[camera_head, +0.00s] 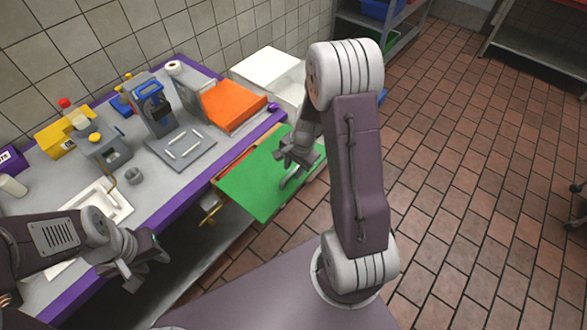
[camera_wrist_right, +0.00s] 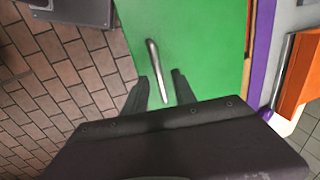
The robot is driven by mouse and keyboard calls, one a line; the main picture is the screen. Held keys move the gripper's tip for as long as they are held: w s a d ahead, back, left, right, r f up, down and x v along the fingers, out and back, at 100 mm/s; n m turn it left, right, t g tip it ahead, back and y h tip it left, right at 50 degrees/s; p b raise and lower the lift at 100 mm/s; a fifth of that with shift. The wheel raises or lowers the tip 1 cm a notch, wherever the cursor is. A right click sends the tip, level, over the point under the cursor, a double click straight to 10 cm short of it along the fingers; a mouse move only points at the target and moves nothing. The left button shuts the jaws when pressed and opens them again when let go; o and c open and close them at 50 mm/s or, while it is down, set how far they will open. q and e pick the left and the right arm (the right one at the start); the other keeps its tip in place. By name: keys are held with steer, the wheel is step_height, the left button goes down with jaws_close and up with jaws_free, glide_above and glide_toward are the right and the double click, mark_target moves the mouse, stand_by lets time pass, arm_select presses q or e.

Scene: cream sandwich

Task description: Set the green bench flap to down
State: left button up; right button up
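The green bench flap (camera_head: 252,190) sticks out from the purple front edge of the bench and looks roughly level, not hanging. A grey bar handle (camera_head: 290,178) is on its green face; the flap (camera_wrist_right: 205,45) and handle (camera_wrist_right: 155,65) also show in the right wrist view. My right gripper (camera_head: 296,158) is over the flap, by the handle. In the right wrist view its two fingers (camera_wrist_right: 160,76) are apart, with the handle lying between them in the picture; contact is not visible. My left gripper (camera_head: 147,272) is open and empty in front of the bench, far from the flap.
An orange board (camera_head: 234,104), a blue-and-grey device (camera_head: 155,108), a yellow box (camera_head: 62,137) and a white tray (camera_head: 97,203) stand on the bench. White bins (camera_head: 268,68) are behind the flap.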

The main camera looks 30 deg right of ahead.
steer(key=shift+f, duration=0.1)
jaws_close()
stand_by(1.4)
